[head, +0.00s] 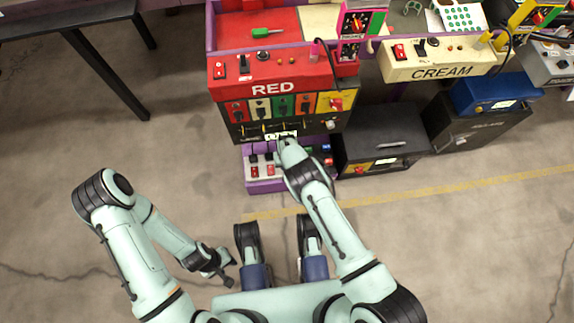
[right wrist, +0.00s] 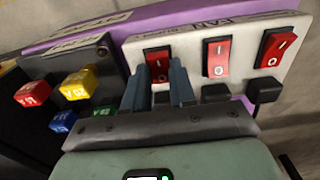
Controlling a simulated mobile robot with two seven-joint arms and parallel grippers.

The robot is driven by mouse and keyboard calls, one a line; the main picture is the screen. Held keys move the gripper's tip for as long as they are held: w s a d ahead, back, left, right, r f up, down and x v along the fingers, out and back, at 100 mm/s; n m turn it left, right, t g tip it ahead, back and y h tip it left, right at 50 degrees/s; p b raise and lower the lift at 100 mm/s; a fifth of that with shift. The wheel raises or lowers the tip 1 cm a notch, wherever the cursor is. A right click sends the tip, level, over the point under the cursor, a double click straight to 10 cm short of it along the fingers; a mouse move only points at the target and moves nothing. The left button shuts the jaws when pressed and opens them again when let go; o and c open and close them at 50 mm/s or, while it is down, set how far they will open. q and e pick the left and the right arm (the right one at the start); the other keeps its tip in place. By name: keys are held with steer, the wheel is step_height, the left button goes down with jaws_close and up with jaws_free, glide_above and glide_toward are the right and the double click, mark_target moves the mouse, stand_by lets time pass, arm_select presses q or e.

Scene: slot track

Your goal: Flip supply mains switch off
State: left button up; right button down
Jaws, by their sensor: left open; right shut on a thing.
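A low purple box (head: 252,186) under the red station has a white panel with red rocker switches and black levers. In the right wrist view the panel (right wrist: 190,47) shows a left rocker (right wrist: 158,62), a middle rocker (right wrist: 216,58) and a right rocker (right wrist: 275,48). A black lever sits below each. I cannot read which is supply mains. My right gripper (right wrist: 160,92) is shut on the left black lever, just below the left rocker; the fingers mostly hide the lever. In the head view my right gripper (head: 286,143) hides part of the box. My left gripper (head: 226,274) is open, empty and low at left.
Coloured push buttons (right wrist: 78,84) sit beside the white panel. The red station (head: 272,85) overhangs the box. A dark cabinet (head: 385,140) stands close on the right. The floor at left is clear up to a black table (head: 65,22).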

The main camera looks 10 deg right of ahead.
steer(key=c, duration=0.9)
jaws_free()
